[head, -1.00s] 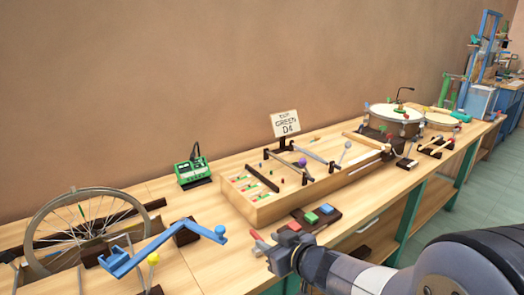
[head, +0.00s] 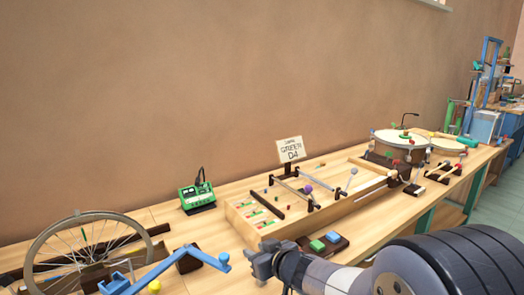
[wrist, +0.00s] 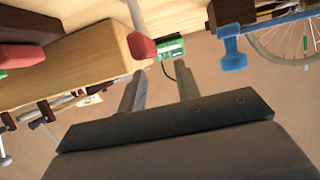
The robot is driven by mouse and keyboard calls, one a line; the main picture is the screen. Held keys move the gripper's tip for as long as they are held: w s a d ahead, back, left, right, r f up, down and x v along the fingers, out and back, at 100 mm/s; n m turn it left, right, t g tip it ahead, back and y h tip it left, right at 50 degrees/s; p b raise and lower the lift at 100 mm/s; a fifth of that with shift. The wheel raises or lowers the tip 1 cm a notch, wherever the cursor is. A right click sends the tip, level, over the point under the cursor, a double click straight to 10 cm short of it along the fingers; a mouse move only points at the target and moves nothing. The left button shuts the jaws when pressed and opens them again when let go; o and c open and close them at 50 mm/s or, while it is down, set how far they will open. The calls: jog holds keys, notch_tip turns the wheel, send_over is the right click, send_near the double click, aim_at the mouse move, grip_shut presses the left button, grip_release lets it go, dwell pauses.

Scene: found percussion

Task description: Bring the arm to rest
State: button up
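My gripper (head: 264,262) is at the front edge of the bench in the head view, beside the wooden box. In the wrist view its two fingers (wrist: 160,80) are spread apart, with nothing visible between them. A red mallet head (wrist: 141,45) on a pale stick shows just beyond the left finger in the wrist view. I cannot tell whether it touches the finger. My arm comes in from the lower right of the head view and hides part of the bench front.
Close by are a green and a blue block (head: 332,237) on a dark base, and a long wooden box (head: 238,218) with bars. A blue crank (head: 222,262), a spoked wheel (head: 85,245) and a green device (head: 197,194) lie left. Drums (head: 400,142) stand right.

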jog(key=shift+f, duration=0.1)
notch_tip(320, 180, down, 4)
jog(key=b, duration=0.2)
jog(key=shift+b, duration=0.4)
jog(key=r+p+v, duration=0.1)
jog(key=p+v, duration=0.4)
jog(key=v, duration=0.8)
jog(key=b+x, duration=0.1)
jog(key=x, duration=0.3)
jog(key=b+x, duration=0.2)
jog(key=x, duration=0.3)
jog(key=b+x, duration=0.2)
jog(key=x, duration=0.2)
jog(key=shift+f, duration=0.4)
notch_tip(320, 180, up, 11)
jog(key=p, duration=0.8)
jog(key=shift+f+p, duration=0.15)
jog(key=shift+p, duration=0.75)
jog(key=shift+p, duration=0.85)
